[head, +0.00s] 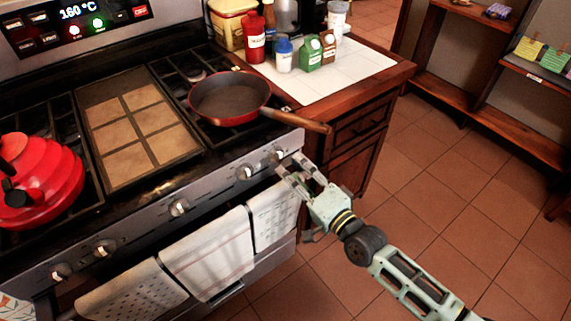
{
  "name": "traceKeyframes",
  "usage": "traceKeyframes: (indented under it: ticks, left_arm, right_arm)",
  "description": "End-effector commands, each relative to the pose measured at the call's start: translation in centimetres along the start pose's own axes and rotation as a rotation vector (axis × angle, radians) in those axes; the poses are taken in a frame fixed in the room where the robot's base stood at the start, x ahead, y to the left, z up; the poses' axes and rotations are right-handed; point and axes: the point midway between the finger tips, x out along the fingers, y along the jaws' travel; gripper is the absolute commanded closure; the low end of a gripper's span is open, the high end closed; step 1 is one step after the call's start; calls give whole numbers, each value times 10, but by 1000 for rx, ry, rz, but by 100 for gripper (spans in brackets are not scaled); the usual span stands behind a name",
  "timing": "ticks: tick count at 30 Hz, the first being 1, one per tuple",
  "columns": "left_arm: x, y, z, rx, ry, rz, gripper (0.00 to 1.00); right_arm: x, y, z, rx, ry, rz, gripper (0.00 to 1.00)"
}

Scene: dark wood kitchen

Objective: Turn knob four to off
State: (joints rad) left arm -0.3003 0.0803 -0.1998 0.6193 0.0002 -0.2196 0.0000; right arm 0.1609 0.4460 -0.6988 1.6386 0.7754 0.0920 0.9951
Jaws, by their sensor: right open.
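The stove front carries a row of several silver knobs. From the left they include a first knob (62,271), a second (105,248), a middle one (180,207), the fourth (244,172) and a rightmost one (277,154). No number labels are readable, and the knobs' exact settings are too small to tell. My right gripper (290,164) is open at the right end of the panel. Its fingertips are close to the rightmost knob and to the right of the fourth; contact cannot be told. My left gripper is out of view.
A red pan (230,97) sits on the right burner, its wooden handle (297,121) jutting over the front edge above my right gripper. A red kettle (40,185) stands at left. Towels (208,255) hang below the knobs. Tiled floor (440,215) at right is clear.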

Motion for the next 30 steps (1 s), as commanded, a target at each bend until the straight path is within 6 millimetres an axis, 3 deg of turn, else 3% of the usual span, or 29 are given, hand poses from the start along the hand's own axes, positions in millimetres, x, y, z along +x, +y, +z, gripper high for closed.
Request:
traceKeyframes:
  ticks: [3, 10, 30]
  left_arm:
    - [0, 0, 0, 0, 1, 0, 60]
    - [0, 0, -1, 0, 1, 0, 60]
    - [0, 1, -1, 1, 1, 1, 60]
  right_arm:
    - [-27, 1, 0, 0, 0, 3, 56]
    - [-58, 1, -1, 0, 1, 1, 56]
    - [-64, 3, -1, -4, 3, 5, 56]
